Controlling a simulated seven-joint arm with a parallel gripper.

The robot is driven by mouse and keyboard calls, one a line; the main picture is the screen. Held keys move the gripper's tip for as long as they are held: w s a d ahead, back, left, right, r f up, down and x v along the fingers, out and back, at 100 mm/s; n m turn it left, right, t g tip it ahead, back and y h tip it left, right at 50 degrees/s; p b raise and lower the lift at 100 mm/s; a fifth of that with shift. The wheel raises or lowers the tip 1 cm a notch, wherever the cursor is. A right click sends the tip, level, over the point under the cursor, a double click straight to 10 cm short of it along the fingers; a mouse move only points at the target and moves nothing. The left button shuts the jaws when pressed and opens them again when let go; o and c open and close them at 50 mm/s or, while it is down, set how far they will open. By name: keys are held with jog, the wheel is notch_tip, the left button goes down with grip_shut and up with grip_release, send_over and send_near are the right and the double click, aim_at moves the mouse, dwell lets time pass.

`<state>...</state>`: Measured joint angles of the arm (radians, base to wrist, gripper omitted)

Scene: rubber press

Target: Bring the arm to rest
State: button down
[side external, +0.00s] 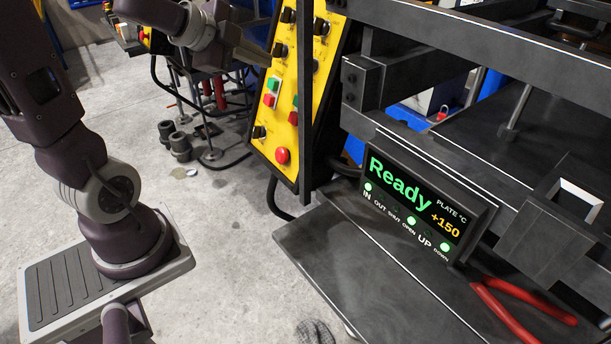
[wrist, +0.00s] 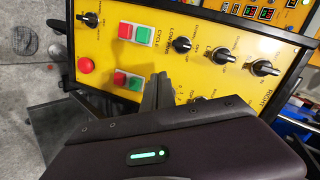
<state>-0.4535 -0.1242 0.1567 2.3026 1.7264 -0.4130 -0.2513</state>
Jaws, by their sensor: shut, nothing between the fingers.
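My gripper (wrist: 160,82) is shut and empty in the wrist view, its fingers pointing at the yellow control panel (wrist: 100,45). In the side view my gripper (side external: 264,58) is at the upper left edge of the same yellow panel (side external: 303,140). I cannot tell whether the fingertips touch the panel. In the wrist view the fingers overlap the area between the lower red and green button pair (wrist: 127,80) and the black knobs. My arm comes in from the upper left in the side view.
The black press (side external: 440,55) fills the right side. Its display (side external: 415,205) reads "Ready" and "+150". Red-handled pliers (side external: 510,312) lie on the dark shelf (side external: 330,265). Dark cylinders (side external: 172,135) stand on the floor. Bare concrete floor (side external: 235,235) lies between my base and the press.

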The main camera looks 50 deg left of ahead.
jog(key=s+d+r+n+y, duration=0.25)
jog(key=r+n+y, duration=0.2)
jog(key=n, duration=0.25)
jog(key=s+d+f+n+g+h, duration=0.2)
jog(key=s+d, duration=0.5)
jog(key=s, duration=0.1)
jog(key=s+d+f+n+g+h, duration=0.3)
jog(key=s+d, duration=0.4)
jog(key=s, duration=0.1)
jog(key=shift+d+f, duration=0.25)
jog(key=shift+d, duration=0.15)
jog(key=shift+h, duration=0.25)
